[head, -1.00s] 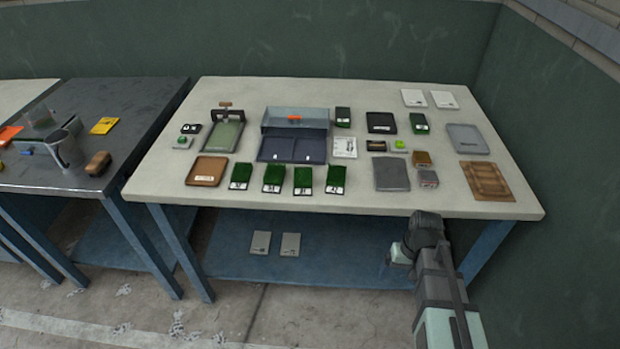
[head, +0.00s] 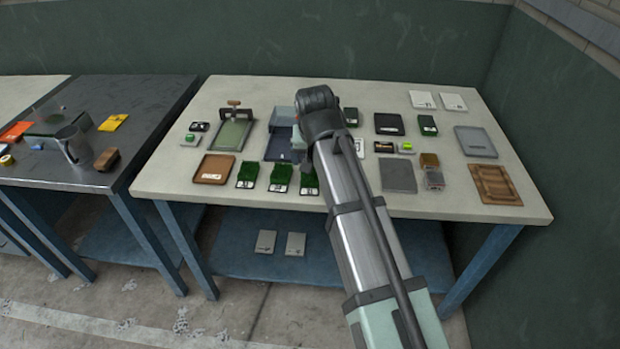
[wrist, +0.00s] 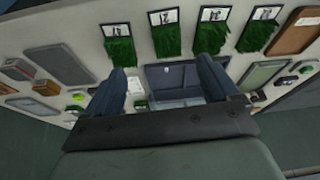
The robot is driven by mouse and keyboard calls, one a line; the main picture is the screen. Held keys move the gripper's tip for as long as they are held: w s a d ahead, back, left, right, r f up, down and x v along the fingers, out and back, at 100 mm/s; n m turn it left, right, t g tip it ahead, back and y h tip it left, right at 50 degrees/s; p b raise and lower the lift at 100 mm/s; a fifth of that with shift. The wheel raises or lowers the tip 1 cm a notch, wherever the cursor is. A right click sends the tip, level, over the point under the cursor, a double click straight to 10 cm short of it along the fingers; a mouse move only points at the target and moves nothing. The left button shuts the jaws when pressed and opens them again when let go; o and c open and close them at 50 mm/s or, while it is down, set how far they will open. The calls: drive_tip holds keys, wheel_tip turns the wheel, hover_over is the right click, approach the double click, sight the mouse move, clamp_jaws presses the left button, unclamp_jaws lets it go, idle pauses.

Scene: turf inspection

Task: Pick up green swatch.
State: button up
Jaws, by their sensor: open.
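Several green turf swatches with white number labels lie on the pale table. In the head view, the front row shows a left swatch (head: 247,173), a middle one (head: 281,177) and a right one (head: 309,183); my arm covers the spot to their right. Two more green swatches, one upper (head: 351,117) and one further right (head: 427,124), lie behind. The wrist view shows four front-row swatches, including a left one (wrist: 118,48) and a right one (wrist: 254,38). My gripper (wrist: 163,80) is open and empty, above the table and apart from the swatches. The arm hides its fingers in the head view.
The pale table (head: 540,210) also holds a brown tray (head: 213,168), a dark blue compartment tray (head: 278,147) partly behind my arm, a grey slab (head: 398,176) and a wooden board (head: 495,184). A dark table (head: 150,95) with tools stands at the left.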

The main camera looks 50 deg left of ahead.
drive_tip(key=a+r, duration=0.1)
hover_over(310, 177)
drive_tip(key=s+d, duration=0.1)
drive_tip(key=d, duration=0.1)
wheel_tip(310, 177, down, 8)
drive_tip(key=shift+s+r, duration=0.1)
drive_tip(key=shift+x, duration=2.6)
drive_tip(key=shift+s+a, duration=0.15)
drive_tip(key=shift+c, duration=0.3)
drive_tip(key=c, duration=1.1)
